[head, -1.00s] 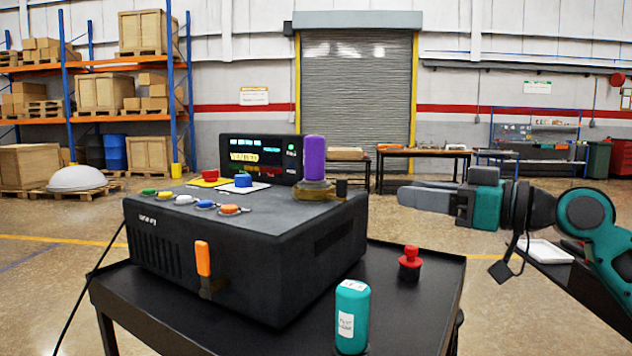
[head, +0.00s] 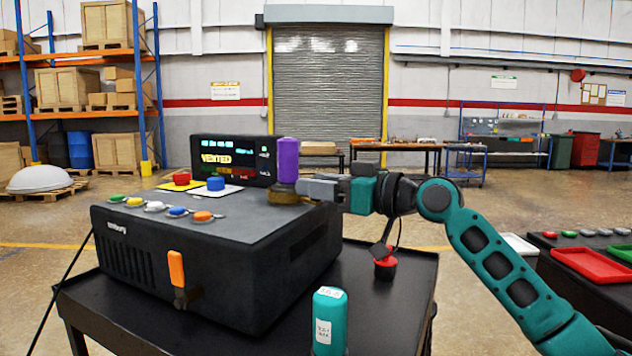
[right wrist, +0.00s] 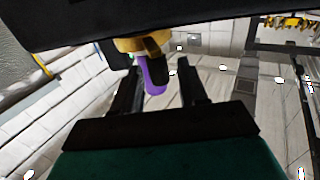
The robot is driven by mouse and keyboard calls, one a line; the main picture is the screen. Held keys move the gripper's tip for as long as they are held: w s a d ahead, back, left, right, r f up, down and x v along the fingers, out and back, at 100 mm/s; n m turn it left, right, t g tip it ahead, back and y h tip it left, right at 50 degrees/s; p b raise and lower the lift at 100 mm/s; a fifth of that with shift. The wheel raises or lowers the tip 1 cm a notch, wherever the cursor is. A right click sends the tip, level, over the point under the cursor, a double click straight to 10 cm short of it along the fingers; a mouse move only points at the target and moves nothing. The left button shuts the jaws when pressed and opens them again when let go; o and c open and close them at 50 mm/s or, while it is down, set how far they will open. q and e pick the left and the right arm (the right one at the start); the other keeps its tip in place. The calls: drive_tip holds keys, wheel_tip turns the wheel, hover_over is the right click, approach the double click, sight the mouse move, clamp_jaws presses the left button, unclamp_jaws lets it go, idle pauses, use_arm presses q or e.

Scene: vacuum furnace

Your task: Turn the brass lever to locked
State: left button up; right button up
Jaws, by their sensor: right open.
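The black furnace box (head: 215,255) stands on a dark cart. On its top right, a brass collar (head: 284,197) sits under an upright purple cylinder (head: 288,160). My right gripper (head: 308,188) is level beside the collar, its fingers pointing left and overlapping the collar's right side. In the right wrist view, the brass collar (right wrist: 130,44) with a short dark tab and the purple cylinder (right wrist: 154,78) show near and between the open fingers (right wrist: 160,72). I cannot tell whether they touch. An orange-handled lever (head: 176,268) hangs on the furnace front. My left gripper is out of view.
Several coloured buttons (head: 154,207) line the furnace top. A display (head: 232,160) reads VENTED. A red knob (head: 385,265) stands on the cart below my right arm, and a teal bottle (head: 329,322) stands at its front. A red tray (head: 593,265) lies on a dark table at right.

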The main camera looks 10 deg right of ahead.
drive_tip(key=shift+w+a, duration=0.25)
drive_tip(key=shift+a, duration=0.05)
clamp_jaws()
idle(0.3)
